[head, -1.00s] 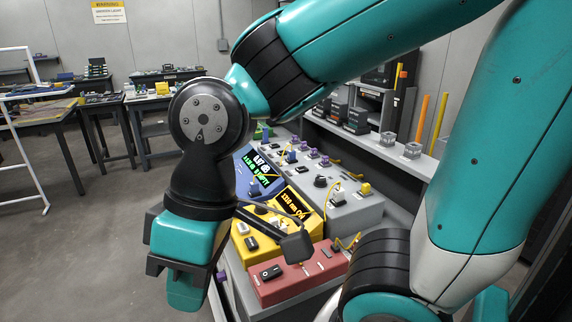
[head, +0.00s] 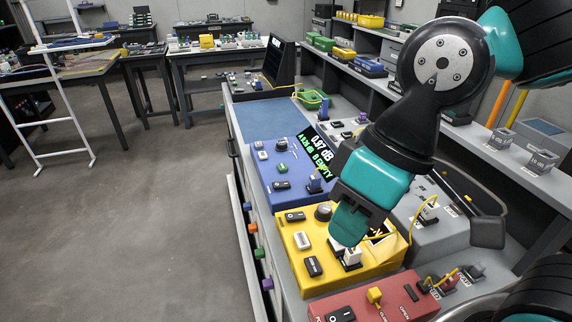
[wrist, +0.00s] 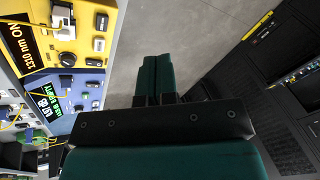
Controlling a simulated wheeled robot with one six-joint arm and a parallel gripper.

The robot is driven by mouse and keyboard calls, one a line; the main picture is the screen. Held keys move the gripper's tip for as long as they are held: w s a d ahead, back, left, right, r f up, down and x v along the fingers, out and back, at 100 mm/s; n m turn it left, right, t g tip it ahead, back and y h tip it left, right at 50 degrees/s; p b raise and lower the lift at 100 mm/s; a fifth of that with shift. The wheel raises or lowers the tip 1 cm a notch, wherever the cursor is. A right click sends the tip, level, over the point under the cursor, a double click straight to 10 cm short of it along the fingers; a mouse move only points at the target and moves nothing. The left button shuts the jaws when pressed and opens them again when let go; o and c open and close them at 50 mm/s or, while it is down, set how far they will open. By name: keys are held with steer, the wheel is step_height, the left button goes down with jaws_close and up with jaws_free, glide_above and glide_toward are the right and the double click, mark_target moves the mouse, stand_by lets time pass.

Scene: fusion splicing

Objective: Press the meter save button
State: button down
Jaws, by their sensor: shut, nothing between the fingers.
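The meter (head: 262,185) is the blue box with a lit display (head: 318,150) reading about 0.37 dB, with the word EMPTY on its lower line. The meter also shows in the wrist view (wrist: 84,93), left of my fingers. My gripper (head: 347,226) is shut and empty. In the head view it appears over the yellow box, to the right of and nearer than the meter. In the wrist view my gripper (wrist: 157,78) points past the boxes.
The yellow source box (head: 291,243), with a white plug and yellow cable, sits just nearer than the meter. A red box (head: 400,300) is nearer still, and a grey box (head: 410,195) stands to the right. A blue mat (head: 265,118) lies beyond. Open floor is at left.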

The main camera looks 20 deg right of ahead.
steer(key=w+a+r+m+t+p, duration=0.1)
steer(key=w+m, duration=0.2)
steer(key=w, duration=0.3)
steer(key=w+r+m+p, duration=0.1)
steer(key=w+m+p, duration=0.1)
steer(key=w, duration=0.3)
steer(key=m+t+y+p, duration=0.2)
steer(key=m+t+p, duration=0.45)
steer(key=m, duration=1.45)
glide_above(282, 167)
step_height(282, 167, down, 13)
steer(key=shift+g, duration=0.25)
step_height(282, 167, down, 9)
steer(key=b, duration=0.5)
steer(key=shift+r+b, duration=0.1)
steer(key=shift+b, duration=0.25)
steer(key=shift+f, duration=0.4)
